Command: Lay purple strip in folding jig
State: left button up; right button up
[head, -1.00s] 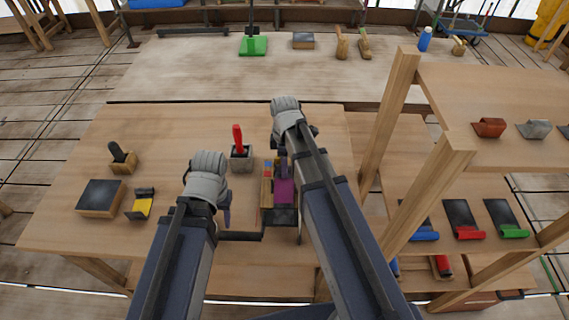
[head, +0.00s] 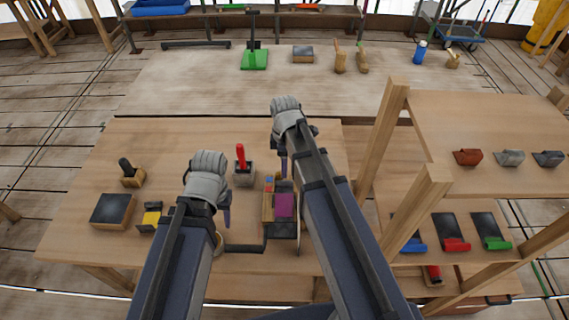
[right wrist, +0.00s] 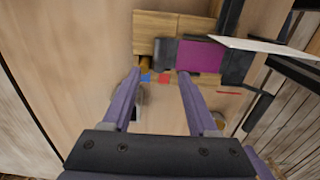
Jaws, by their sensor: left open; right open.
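The purple strip (head: 284,205) is a flat purple piece at the folding jig (head: 267,206), which has wooden blocks and dark plates on the near bench. In the right wrist view the strip (right wrist: 201,55) lies against dark plates beside the wooden blocks (right wrist: 168,24). I cannot tell how well it is seated. My right gripper (right wrist: 158,82) is open and empty, its fingers over the bench on the near side of the strip in that view. My left gripper (head: 226,207) is open, left of the jig, apart from it; its fingers are partly hidden.
A red-handled tool in a grey block (head: 243,170) stands just behind the jig. A dark block (head: 113,210) and a yellow-and-black tool (head: 151,217) lie at left. A wooden shelf (head: 480,120) with posts stands close at right.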

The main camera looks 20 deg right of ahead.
pick_arm(q)
notch_tip(320, 180, up, 4)
jog(key=p, duration=0.2)
jog(key=shift+f+p, duration=0.1)
jog(key=shift+p, duration=0.2)
pick_arm(e)
jog(key=s+a+r+m+h, duration=0.1)
jog(key=s+a+r+m, duration=0.3)
jog(key=s+a+m, duration=0.6)
jog(key=s+m, duration=0.1)
jog(key=s, duration=0.3)
jog(key=shift+s+a, duration=0.2)
jog(key=shift+a, duration=0.05)
